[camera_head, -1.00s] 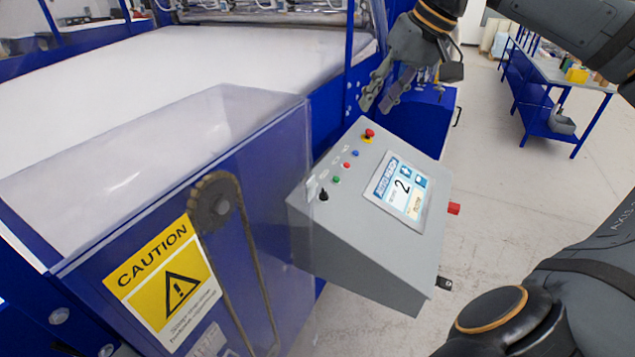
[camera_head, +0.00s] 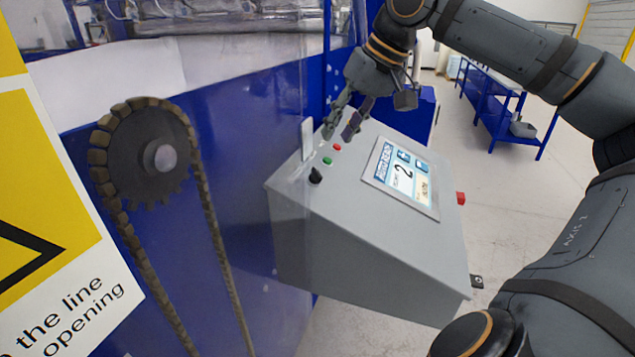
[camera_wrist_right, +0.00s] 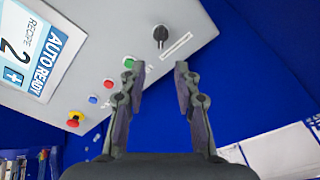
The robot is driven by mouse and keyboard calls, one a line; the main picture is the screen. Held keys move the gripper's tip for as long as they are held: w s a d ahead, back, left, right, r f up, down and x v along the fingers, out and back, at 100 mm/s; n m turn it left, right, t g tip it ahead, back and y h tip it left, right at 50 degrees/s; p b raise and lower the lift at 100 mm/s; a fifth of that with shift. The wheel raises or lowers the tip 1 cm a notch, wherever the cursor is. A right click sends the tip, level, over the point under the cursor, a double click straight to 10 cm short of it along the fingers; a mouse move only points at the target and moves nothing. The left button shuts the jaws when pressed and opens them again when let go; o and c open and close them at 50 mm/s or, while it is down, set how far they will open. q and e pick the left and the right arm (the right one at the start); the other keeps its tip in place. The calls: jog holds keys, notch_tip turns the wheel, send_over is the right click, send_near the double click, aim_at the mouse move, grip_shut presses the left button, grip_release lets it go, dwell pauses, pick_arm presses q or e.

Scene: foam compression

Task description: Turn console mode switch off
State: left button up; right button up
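The grey console (camera_head: 370,240) stands in the middle of the head view, with a screen (camera_head: 402,178) showing "2". The black mode switch (camera_head: 315,175) sits at the left end of its button row; in the right wrist view the switch (camera_wrist_right: 160,34) is at the top, ahead of my fingers. My right gripper (camera_head: 341,128) is over the far left part of the panel, and it shows open and empty in the right wrist view (camera_wrist_right: 158,68). The gripper is apart from the switch. My left gripper is out of view.
Green (camera_wrist_right: 128,62), red (camera_wrist_right: 109,83) and blue (camera_wrist_right: 93,99) buttons and a red emergency stop (camera_wrist_right: 75,117) line the panel near my fingers. A clear guard (camera_head: 290,110) stands left of the console, beside a chain sprocket (camera_head: 150,155). A blue bench (camera_head: 500,105) stands at the back right.

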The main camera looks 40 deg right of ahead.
aim_at(316, 169)
jog(key=b+x, duration=0.1)
jog(key=x, duration=0.8)
jog(key=shift+b, duration=0.3)
jog(key=shift+w+a+f, duration=0.15)
jog(key=shift+w+f, duration=0.1)
jog(key=shift+f, duration=0.3)
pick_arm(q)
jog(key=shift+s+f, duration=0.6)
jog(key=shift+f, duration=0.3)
pick_arm(e)
grip_shut()
